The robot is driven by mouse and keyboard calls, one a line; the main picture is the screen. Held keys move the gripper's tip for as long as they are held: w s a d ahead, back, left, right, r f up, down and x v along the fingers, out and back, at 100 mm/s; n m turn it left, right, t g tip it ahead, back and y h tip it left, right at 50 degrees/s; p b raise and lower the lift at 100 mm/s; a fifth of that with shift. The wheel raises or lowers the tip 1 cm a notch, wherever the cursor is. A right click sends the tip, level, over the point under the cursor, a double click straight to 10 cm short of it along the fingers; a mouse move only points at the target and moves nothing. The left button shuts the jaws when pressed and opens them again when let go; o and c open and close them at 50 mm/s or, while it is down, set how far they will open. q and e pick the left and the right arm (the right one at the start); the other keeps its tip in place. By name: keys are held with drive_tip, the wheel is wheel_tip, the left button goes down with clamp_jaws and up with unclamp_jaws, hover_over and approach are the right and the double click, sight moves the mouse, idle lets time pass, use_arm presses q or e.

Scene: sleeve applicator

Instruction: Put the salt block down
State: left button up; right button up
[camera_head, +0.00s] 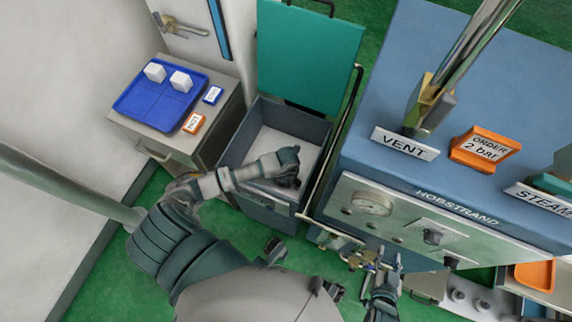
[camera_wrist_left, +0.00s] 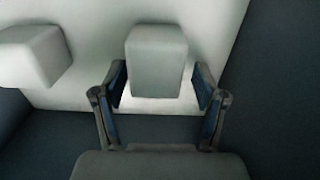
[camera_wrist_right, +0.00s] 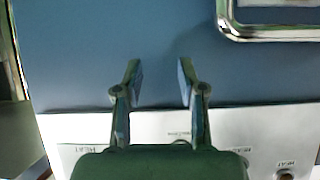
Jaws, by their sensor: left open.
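A white salt block (camera_wrist_left: 156,60) stands on the pale floor of the grey bin (camera_head: 315,128), between my left gripper's two fingers (camera_wrist_left: 160,85) in the left wrist view. The fingers are spread, with a gap on each side of the block. A second white block (camera_wrist_left: 34,56) lies to its left. In the head view my left gripper (camera_head: 288,170) reaches down into the bin and hides both blocks. My right gripper (camera_head: 383,268) is open and empty in front of the blue machine; the right wrist view shows its parted fingers (camera_wrist_right: 158,72).
A blue tray (camera_head: 128,100) with two white blocks (camera_head: 180,81) sits on a cabinet at left. The bin's teal lid (camera_head: 308,55) stands open. The blue machine (camera_head: 440,165), with VENT and ORDER 2 bar signs, borders the bin on the right.

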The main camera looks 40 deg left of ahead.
use_arm(q)
drive_tip(key=r+p, duration=0.1)
drive_tip(key=r, duration=0.2)
drive_tip(key=r+p, duration=0.1)
drive_tip(key=r, duration=0.3)
drive_tip(key=a+r+p, duration=0.1)
drive_tip(key=r, duration=0.3)
drive_tip(key=shift+d+r, duration=0.4)
drive_tip(key=shift+d, duration=0.05)
use_arm(e)
drive_tip(key=s+d+f+g+h, duration=0.1)
drive_tip(key=s+d+f+g, duration=0.1)
drive_tip(key=s, duration=0.3)
drive_tip(key=s+d+f+g+h, duration=0.1)
drive_tip(key=s+d+f+g, duration=0.1)
drive_tip(key=s+g, duration=0.3)
drive_tip(key=shift+s+f, duration=0.3)
drive_tip(key=shift+s, duration=0.2)
use_arm(q)
drive_tip(key=shift+a, duration=0.1)
